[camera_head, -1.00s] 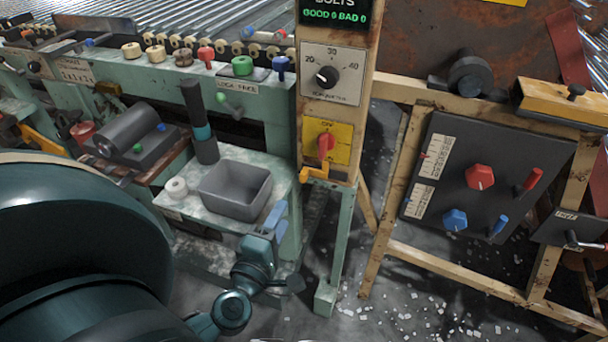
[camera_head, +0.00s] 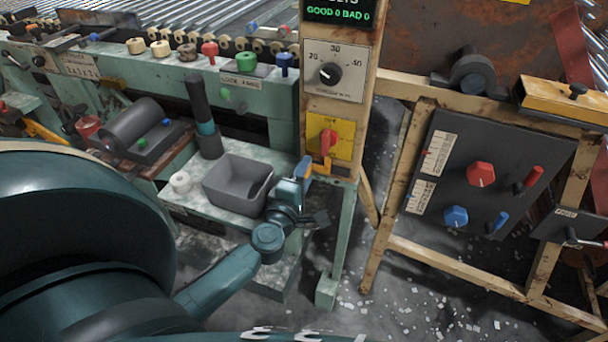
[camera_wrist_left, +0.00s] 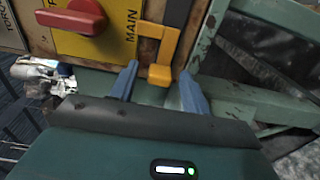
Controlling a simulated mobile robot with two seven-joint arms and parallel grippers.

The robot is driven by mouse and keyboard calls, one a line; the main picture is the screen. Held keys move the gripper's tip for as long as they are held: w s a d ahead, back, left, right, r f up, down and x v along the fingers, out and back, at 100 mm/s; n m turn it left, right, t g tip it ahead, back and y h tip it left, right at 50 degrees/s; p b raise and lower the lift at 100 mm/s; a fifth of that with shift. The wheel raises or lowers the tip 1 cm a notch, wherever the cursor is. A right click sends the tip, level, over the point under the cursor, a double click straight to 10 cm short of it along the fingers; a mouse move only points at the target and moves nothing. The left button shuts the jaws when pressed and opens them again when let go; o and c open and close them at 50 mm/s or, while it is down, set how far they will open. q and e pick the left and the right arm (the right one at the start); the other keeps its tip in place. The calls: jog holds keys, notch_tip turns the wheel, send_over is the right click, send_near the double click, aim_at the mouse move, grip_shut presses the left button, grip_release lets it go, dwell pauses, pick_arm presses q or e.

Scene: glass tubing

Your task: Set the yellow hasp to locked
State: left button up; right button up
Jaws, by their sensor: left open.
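The yellow hasp (camera_wrist_left: 158,48) is a bent orange-yellow bar below the yellow plate with the red rotary switch (camera_wrist_left: 78,17) on the post. Its lower end hangs between the two blue fingers of my left gripper (camera_wrist_left: 158,78) in the left wrist view. The fingers are open, one on each side; I cannot tell whether either touches it. My right gripper is not in view.
A grey bin (camera_head: 237,184) and a white roll (camera_head: 181,182) stand on the green shelf left of my gripper. A dark panel (camera_head: 465,145) with red and blue knobs stands at the right. A green leg (camera_head: 337,245) runs down below the post.

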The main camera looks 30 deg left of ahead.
aim_at(322, 169)
pick_arm(q)
grip_shut()
dwell(0.4)
jog(key=shift+d, duration=0.1)
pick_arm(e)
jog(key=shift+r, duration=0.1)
pick_arm(q)
jog(key=shift+w+d+p, duration=0.2)
jog(key=shift+d+p, duration=0.35)
jog(key=shift+d, duration=0.8)
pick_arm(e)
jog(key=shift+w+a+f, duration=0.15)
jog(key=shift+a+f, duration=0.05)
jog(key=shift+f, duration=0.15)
pick_arm(q)
jog(key=shift+c, duration=1)
grip_release()
jog(key=shift+w, duration=0.1)
jog(key=shift+o, duration=1)
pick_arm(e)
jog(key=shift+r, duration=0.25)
